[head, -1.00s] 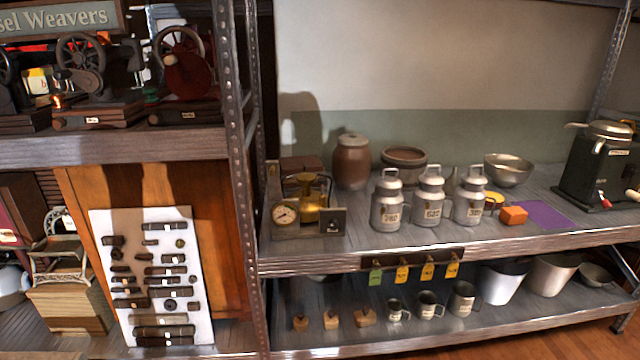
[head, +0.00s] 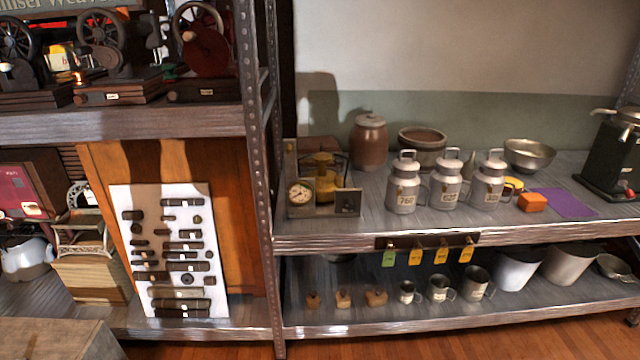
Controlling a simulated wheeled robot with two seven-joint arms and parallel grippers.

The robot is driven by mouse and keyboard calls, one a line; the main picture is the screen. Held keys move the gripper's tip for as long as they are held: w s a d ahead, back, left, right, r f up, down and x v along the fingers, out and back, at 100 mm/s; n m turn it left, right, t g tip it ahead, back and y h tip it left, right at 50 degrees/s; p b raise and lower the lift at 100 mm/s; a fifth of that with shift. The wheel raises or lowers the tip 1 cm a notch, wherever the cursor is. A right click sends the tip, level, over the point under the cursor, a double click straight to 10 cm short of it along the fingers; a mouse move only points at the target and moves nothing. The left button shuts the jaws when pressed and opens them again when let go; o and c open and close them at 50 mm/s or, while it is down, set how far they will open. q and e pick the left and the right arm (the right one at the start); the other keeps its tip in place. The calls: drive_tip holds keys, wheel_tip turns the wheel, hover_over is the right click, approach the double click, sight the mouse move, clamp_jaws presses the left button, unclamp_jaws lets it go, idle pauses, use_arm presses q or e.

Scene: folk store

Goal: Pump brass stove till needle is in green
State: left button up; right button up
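The brass stove (head: 324,184) stands on the upper shelf of the right-hand rack, near its left post. A round dial gauge (head: 300,193) with a pale face is at its left front. The dial is too small to read the needle or a green zone. A small dark plate (head: 347,202) stands at its right front. A thin dark frame or handle shows around the brass body. Neither of my grippers is in view.
A rack post (head: 262,200) rises just left. Hanging tags (head: 414,257) line the shelf's front edge. A wooden surface (head: 55,340) is at lower left.

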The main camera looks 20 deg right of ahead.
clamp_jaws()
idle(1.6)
